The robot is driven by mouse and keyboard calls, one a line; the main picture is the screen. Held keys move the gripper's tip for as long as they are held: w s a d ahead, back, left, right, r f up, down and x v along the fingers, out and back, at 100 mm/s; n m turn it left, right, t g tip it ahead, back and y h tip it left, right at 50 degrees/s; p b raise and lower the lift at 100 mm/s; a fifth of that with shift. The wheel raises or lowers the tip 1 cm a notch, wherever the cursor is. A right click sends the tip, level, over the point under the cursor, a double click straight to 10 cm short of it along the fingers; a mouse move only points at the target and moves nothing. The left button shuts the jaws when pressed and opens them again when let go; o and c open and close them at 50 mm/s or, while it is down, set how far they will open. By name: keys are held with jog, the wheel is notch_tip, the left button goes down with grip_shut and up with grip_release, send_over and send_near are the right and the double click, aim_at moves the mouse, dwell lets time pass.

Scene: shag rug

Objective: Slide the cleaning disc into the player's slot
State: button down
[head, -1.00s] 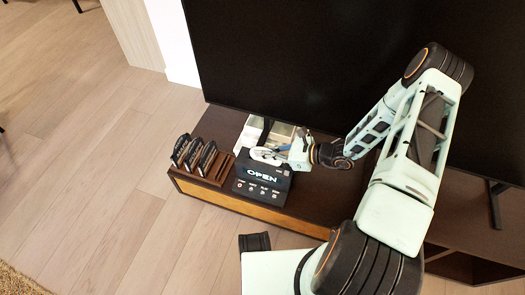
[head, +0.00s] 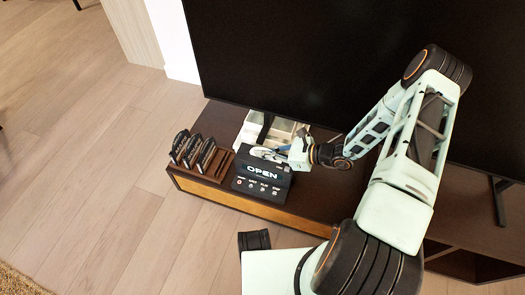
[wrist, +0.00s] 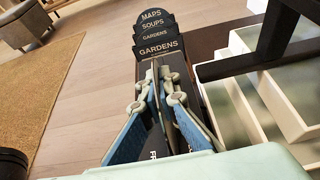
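The player (head: 262,180), a black box with a lit OPEN display and a row of buttons, sits near the front edge of the low cabinet. My gripper (head: 279,151) is over its top, reaching in from the right. A pale oval, which I take for the cleaning disc (head: 264,153), shows at the fingertips, over or touching the player's top. In the wrist view the two blue-and-grey fingers (wrist: 158,85) converge on a thin edge-on sliver above the black top. The fingers hide the slot, so I cannot tell whether the disc is in it.
A brown rack (head: 211,173) with upright black cases (wrist: 158,35), labelled MAPS, SOUPS and GARDENS, stands left of the player. A pale divided box (head: 284,131) is behind it. The large dark screen (head: 290,60) and its stand foot (wrist: 277,45) are close by.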

jog(key=shift+f+b, duration=0.5)
jog(key=shift+f, duration=0.2)
jog(key=c, duration=2.1)
grip_release()
jog(key=shift+s+d, duration=0.1)
jog(key=shift+d, duration=0.05)
jog(key=v, duration=1.1)
jog(key=shift+s+d+r, duration=0.1)
jog(key=shift+d+r, duration=0.15)
